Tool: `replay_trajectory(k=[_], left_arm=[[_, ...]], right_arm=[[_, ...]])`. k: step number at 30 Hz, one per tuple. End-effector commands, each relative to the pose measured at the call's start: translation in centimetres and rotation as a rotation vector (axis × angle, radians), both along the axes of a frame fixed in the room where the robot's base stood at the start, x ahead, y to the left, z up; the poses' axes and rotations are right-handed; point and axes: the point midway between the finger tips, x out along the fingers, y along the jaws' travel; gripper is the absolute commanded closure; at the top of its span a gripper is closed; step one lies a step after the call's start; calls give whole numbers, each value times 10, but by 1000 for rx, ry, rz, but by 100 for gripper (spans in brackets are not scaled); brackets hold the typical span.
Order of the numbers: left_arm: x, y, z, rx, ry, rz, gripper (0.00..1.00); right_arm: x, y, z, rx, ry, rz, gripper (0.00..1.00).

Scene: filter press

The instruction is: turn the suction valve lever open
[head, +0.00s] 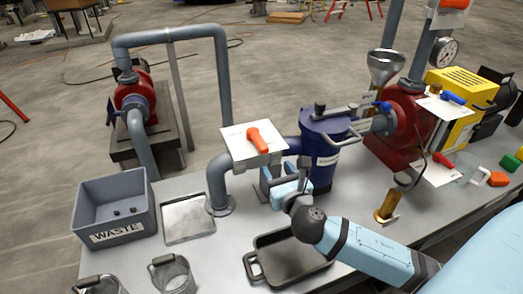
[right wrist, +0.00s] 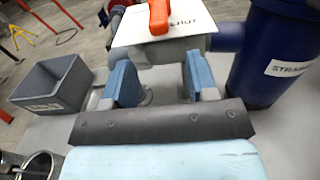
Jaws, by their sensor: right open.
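An orange lever (head: 259,138) sits on a white plate (head: 238,145) on top of a grey pipe, left of the blue strainer (head: 325,160). No label names this valve as the suction valve in these views. In the right wrist view the lever (right wrist: 159,17) is at the top, cut by the frame edge, and the plate's visible letters end in "HUT". My right gripper (head: 283,174) is open and empty, just below and in front of the plate. Its two blue fingers (right wrist: 158,76) point toward the valve body (right wrist: 170,50), apart from the lever. My left gripper is out of view.
A waste bin (head: 115,205), a flat tray (head: 188,218) and a black pan (head: 290,260) stand on the table. A red pump (head: 400,130) is at the right, with another red lever (head: 441,160) near it. The strainer stands close right of my gripper.

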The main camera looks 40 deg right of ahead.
Motion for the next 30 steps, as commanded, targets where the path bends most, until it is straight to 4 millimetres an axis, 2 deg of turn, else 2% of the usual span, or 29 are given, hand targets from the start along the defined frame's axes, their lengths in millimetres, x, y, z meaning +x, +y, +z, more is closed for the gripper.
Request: replay_trajectory(k=[3,9,15,21,29,30], left_arm=[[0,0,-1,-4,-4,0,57],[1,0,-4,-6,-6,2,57],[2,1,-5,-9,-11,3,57],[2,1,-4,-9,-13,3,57],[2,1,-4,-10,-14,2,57],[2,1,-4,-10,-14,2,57]], right_arm=[[27,-6,0,1,-3,-1,47],[68,-16,0,4,-3,-1,47],[96,-23,-1,5,-1,0,47],[107,-25,-1,5,1,1,47],[108,-26,-1,5,1,1,47],[108,-26,-1,5,1,1,56]])
